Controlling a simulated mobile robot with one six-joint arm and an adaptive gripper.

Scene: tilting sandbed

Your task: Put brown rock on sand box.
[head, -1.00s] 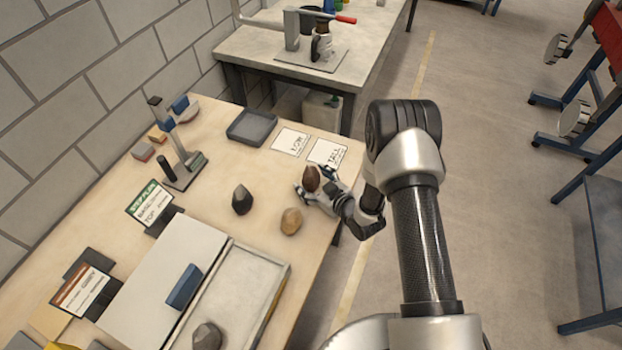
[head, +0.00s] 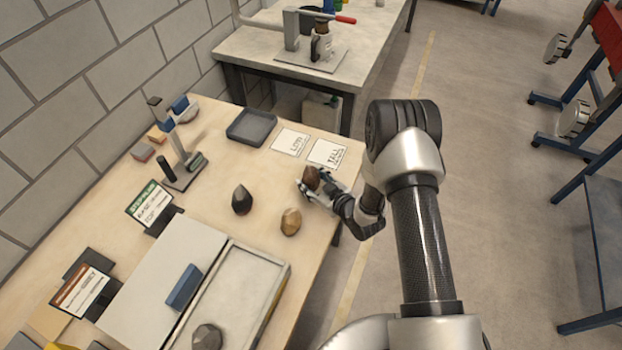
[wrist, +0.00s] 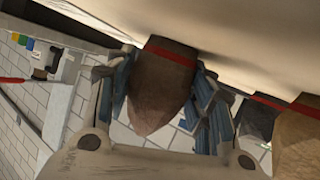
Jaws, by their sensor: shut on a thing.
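The brown rock (head: 312,177) is at the table's right edge, held between the fingers of my gripper (head: 314,182). In the wrist view the rock (wrist: 160,98) fills the middle, with a red band around it and a blue-grey finger on each side. My gripper is shut on it. I cannot tell whether the rock touches the table. The sand box (head: 277,283) is a shallow pale tray at the table's near edge, left of and nearer than my gripper. A grey-brown rock (head: 207,337) sits at its near end.
A tan rock (head: 290,221) and a dark rock (head: 241,199) stand between my gripper and the sand box. A blue block (head: 184,287) lies by the box's left side. Two white cards (head: 327,154) and a grey tray (head: 251,127) lie farther back.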

